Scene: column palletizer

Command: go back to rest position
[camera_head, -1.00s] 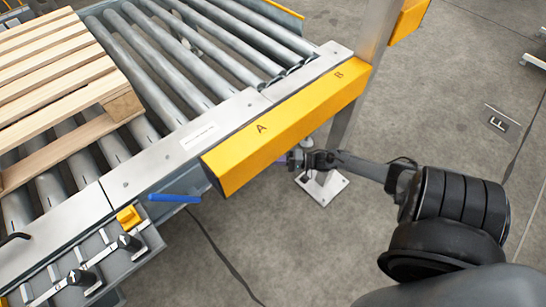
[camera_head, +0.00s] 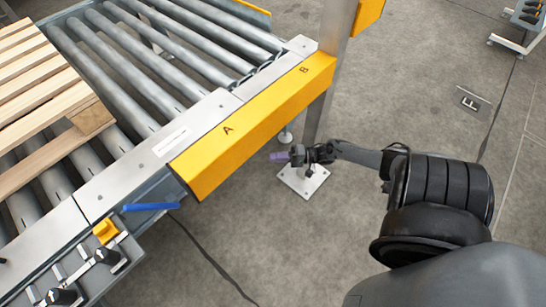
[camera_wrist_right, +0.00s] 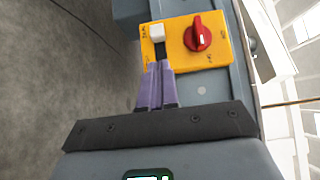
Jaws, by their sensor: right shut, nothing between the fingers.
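My right gripper (camera_head: 273,157) is in the head view with its purple fingertips just to the right of the yellow beam marked A and B (camera_head: 240,130). Its dark arm comes in from the lower right. In the right wrist view its two purple fingers (camera_wrist_right: 158,70) are together and hold nothing. They overlap the lower edge of a yellow switch panel (camera_wrist_right: 182,62) in that picture; I cannot tell whether they touch it. The panel carries a white switch (camera_wrist_right: 156,32) and a red knob (camera_wrist_right: 198,36). My left gripper is not in view.
A roller conveyor (camera_head: 125,65) with a wooden pallet (camera_head: 40,80) fills the left of the head view. A grey post (camera_head: 327,60) on a white foot plate (camera_head: 303,183) stands close to my right gripper. A blue handle (camera_head: 150,206) juts out lower left.

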